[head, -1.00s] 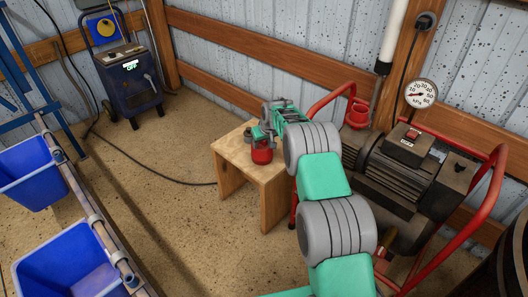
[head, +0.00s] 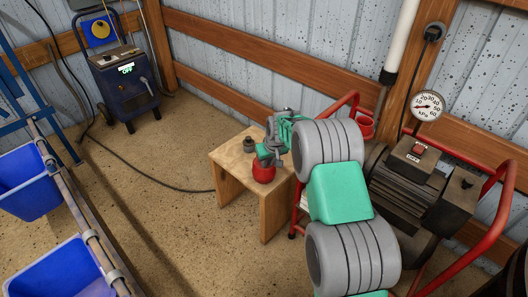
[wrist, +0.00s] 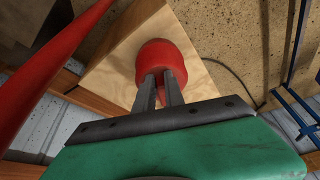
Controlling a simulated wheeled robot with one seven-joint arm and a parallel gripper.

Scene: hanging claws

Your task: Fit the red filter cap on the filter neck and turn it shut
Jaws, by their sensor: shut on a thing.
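The red filter cap (head: 263,172) is a rounded red piece at the front edge of the small wooden stool. My gripper (head: 266,156) comes to it from behind and above. In the wrist view both dark fingers (wrist: 161,77) are close together on the red cap (wrist: 162,52), with a strip of red between them. I cannot tell if the cap rests on the stool or hangs just above it. A red upright cylinder (head: 365,124) on the pump, partly behind my arm, may be the filter neck; I cannot tell for sure.
The pump (head: 405,190) with red tube frame and a gauge (head: 427,105) stands right. Blue bins (head: 28,182) are left. A dark machine (head: 124,88) stands at the back.

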